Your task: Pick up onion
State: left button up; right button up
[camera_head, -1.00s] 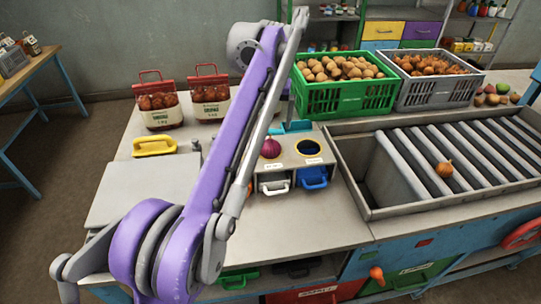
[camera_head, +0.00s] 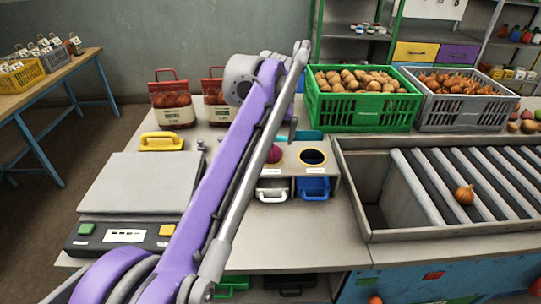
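An orange-brown onion (camera_head: 464,194) lies on the grey rollers (camera_head: 420,185) of the framed roller table at right. A red onion (camera_head: 275,155) shows in the left opening of a small sorting box, partly hidden by my purple arm. More onions (camera_head: 455,83) fill the grey crate at the back right. My purple arm crosses the picture from the lower left to the top middle, well left of the onion on the rollers. Its gripper is mostly hidden behind the arm; a small grey tip shows above the sorting box. No second gripper is visible.
A green crate (camera_head: 364,118) holds potatoes. Two red-handled bags (camera_head: 172,104), a yellow-handled item (camera_head: 161,142) and a scale (camera_head: 140,184) stand at left. The sorting box (camera_head: 333,172) has white and blue drawers. The bench front beside the scale is clear.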

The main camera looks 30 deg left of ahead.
aim_at(271, 147)
pick_arm(q)
jog(key=x, duration=0.3)
jog(key=b+x, duration=0.1)
jog(key=x, duration=0.1)
jog(key=shift+s+f, duration=0.2)
jog(key=shift+f, duration=0.2)
pick_arm(e)
jog(key=shift+f, duration=0.55)
pick_arm(q)
jog(key=shift+c, duration=0.3)
